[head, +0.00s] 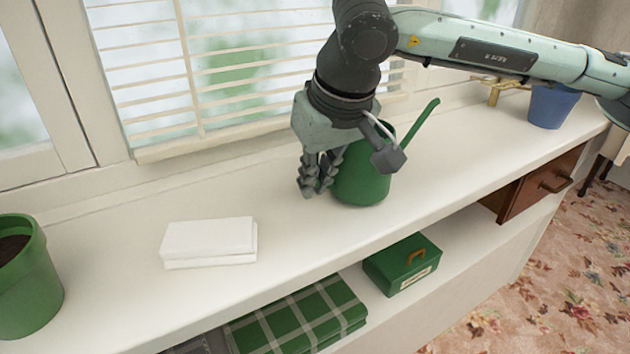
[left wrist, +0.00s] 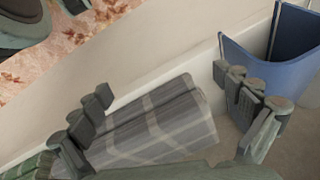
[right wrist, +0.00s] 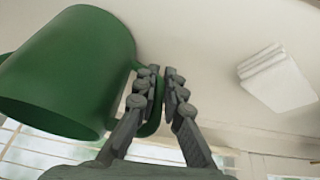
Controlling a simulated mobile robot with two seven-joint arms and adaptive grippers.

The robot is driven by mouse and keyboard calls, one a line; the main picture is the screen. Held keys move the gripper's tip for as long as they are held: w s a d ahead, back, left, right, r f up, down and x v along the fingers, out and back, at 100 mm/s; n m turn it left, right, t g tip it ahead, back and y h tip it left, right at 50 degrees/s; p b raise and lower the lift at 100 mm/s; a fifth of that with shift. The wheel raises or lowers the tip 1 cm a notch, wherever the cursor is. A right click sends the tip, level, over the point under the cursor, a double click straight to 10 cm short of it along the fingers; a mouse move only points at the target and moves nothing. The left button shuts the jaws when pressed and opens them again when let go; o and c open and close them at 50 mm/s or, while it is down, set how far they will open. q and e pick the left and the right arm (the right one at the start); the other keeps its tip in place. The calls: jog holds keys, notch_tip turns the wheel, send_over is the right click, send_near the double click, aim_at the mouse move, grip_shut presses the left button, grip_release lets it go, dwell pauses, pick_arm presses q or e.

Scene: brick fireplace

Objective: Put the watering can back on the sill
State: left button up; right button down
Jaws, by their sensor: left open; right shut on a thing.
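The green watering can (head: 362,180) is upright at the white sill (head: 420,170), its spout pointing up to the right in the head view. I cannot tell for certain whether its base touches the surface. My right gripper (head: 316,188) is shut on the can's handle, on its left side. In the right wrist view the fingers (right wrist: 160,85) close around the green handle (right wrist: 152,122) beside the can body (right wrist: 75,70). My left gripper (left wrist: 170,95) is open and empty, above a grey plaid folded cloth (left wrist: 150,130); it is out of the head view.
A white stacked block (head: 208,242) lies left of the can. A green pot (head: 25,285) stands far left, a blue pot (head: 552,106) far right. Below are a green box (head: 402,264) and green plaid cloth (head: 300,318). A blue bin (left wrist: 262,62) is near my left gripper.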

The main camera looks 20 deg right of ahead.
jog(key=shift+f, duration=0.2)
pick_arm(q)
jog(key=shift+s+f, duration=0.1)
jog(key=shift+s, duration=0.05)
pick_arm(e)
jog(key=shift+f, duration=0.1)
jog(key=c, duration=1.6)
grip_release()
jog(key=shift+c, duration=0.2)
pick_arm(q)
jog(key=shift+s+d+r, duration=0.1)
jog(key=shift+r, duration=0.25)
jog(key=shift+r, duration=0.1)
